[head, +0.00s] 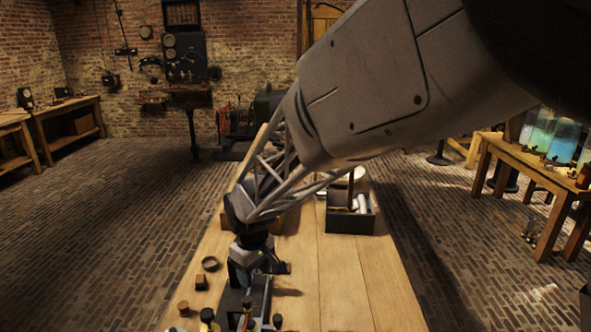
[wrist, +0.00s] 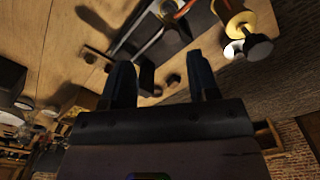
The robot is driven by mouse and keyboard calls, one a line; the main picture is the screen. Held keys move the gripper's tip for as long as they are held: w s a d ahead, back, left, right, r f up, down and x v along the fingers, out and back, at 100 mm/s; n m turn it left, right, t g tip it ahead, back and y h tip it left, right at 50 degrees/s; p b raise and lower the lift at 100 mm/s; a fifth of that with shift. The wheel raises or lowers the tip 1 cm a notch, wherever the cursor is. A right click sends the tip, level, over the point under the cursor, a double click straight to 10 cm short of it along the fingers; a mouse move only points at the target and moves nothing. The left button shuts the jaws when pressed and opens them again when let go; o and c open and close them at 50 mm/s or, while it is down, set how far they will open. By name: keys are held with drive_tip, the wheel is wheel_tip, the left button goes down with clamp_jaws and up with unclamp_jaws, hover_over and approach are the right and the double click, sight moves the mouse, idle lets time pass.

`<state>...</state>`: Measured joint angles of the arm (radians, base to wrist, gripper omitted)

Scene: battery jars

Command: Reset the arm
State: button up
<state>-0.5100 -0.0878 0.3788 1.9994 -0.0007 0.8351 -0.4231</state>
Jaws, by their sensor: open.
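My arm reaches from the upper right of the head view down over the wooden bench (head: 345,285). My gripper (head: 262,268) hangs low over the near left part of the bench and is partly hidden by its own housing. In the wrist view my gripper (wrist: 158,65) shows two dark fingers set well apart, with nothing held between them. Below it in the head view is a dark block-like apparatus with brass and black knobs (head: 248,308). I cannot tell whether the fingers touch it.
A dark open box (head: 350,222) with pale items stands farther back on the bench. Small round and square pieces (head: 209,263) lie left of my gripper. Glass jars with coloured liquid (head: 565,140) stand on a right-hand table. The bench's right front is clear.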

drive_tip(key=s+d+r+m+t, duration=0.1)
drive_tip(key=s+d+r+m, duration=0.3)
drive_tip(key=d, duration=0.4)
drive_tip(key=s+d+r+m, duration=0.1)
drive_tip(key=s+d+r, duration=0.3)
drive_tip(key=s+d, duration=0.3)
drive_tip(key=s+d+r+m+t, duration=0.1)
drive_tip(key=s+d+r+m, duration=0.25)
drive_tip(key=d, duration=0.65)
drive_tip(key=s+d+m, duration=0.2)
drive_tip(key=s+d, duration=0.3)
drive_tip(key=s, duration=0.5)
drive_tip(key=shift+d+r, duration=0.25)
drive_tip(key=shift+d, duration=0.05)
